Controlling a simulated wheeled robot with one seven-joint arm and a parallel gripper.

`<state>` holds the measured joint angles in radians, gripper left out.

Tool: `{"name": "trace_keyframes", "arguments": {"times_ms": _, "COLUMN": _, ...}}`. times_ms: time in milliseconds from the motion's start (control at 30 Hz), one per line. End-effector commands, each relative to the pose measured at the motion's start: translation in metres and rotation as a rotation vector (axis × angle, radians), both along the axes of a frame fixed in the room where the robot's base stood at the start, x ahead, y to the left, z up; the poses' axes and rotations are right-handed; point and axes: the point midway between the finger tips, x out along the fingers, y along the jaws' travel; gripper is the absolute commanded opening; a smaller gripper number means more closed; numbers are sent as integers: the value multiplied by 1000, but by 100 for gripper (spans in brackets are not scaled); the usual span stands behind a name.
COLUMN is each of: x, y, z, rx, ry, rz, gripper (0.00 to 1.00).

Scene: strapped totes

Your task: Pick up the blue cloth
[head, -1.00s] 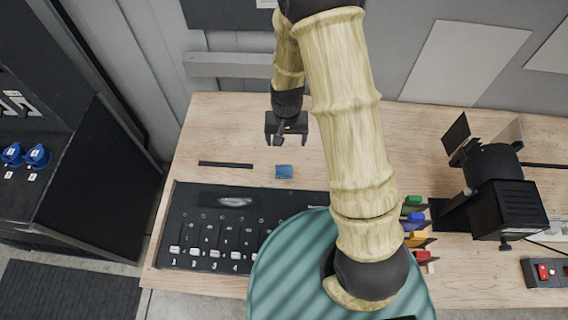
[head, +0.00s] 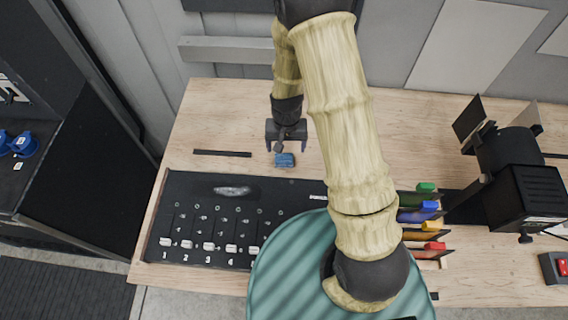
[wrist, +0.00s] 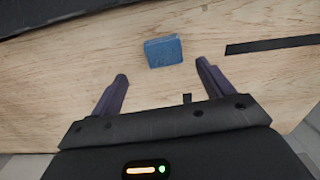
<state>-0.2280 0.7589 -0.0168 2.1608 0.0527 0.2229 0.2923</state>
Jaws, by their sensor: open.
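The blue cloth (head: 284,160) is a small folded square lying on the wooden table behind the black fader console. It also shows in the wrist view (wrist: 163,51), flat on the wood just beyond the fingertips and between their lines. My gripper (head: 286,146) is open and empty. In the head view it is right at the cloth's far side and overlaps it slightly. In the wrist view my two fingers (wrist: 160,70) point toward the cloth with a gap to it. I cannot tell the exact height of the fingertips above the table.
A black strip (head: 222,153) lies left of the cloth. The fader console (head: 230,215) stands in front. A rack with coloured handles (head: 425,215) and a black stage lamp (head: 515,170) stand to the right. The table (head: 215,115) is bare around the cloth.

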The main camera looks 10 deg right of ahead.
Motion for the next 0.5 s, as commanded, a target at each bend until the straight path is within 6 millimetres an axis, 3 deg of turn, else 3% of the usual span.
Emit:
{"name": "trace_keyframes", "arguments": {"times_ms": 33, "x": 0, "y": 0, "z": -12, "rx": 0, "ry": 0, "rz": 0, "gripper": 80}}
{"name": "trace_keyframes", "arguments": {"times_ms": 133, "x": 0, "y": 0, "z": -18, "rx": 1, "ry": -1, "rz": 0, "gripper": 80}}
{"name": "trace_keyframes", "arguments": {"times_ms": 500, "x": 0, "y": 0, "z": -19, "rx": 0, "ry": -1, "rz": 0, "gripper": 80}}
